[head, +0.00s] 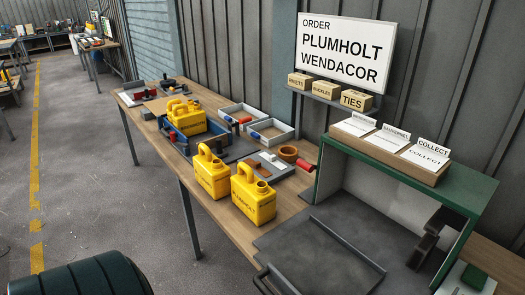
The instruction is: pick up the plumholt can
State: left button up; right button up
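Three yellow jerry cans stand upright on the long wooden workbench. One can (253,196) is nearest, at the bench's near end. A second can (211,176) stands just to its left. A third can (187,119) is farther back at a blue crate (183,143); I cannot tell whether it is inside. The front two cans bear dark lettering too small to read, so I cannot tell which is the plumholt can. A white sign (345,50) reads "ORDER PLUMHOLT WENDACOR". Neither of my grippers can be made out in the head view.
A dark grey tray (335,245) lies right of the front can. A green-framed booth (415,175) stands at right, with "COLLECT" cards on top. Grey bins (270,131), a brown ring (288,153) and a red piece lie behind the cans. Open floor (110,190) is at left.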

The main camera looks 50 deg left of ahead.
aim_at(257, 200)
jog(key=u, duration=1.55)
jog(key=j+z, duration=0.1)
jog(key=z, duration=0.25)
jog(key=i+j+z, duration=0.15)
jog(key=z, duration=0.2)
jog(key=j+z, duration=0.15)
jog(key=z, duration=0.15)
jog(key=i+j+z, duration=0.1)
jog(key=j+z, duration=0.25)
jog(key=j, duration=0.55)
jog(key=j+z, duration=0.4)
jog(key=j, duration=0.5)
jog(key=k+j, duration=0.1)
jog(key=j, duration=1.45)
jog(key=k+j, duration=0.15)
jog(key=j, duration=0.65)
jog(key=i+z, duration=0.05)
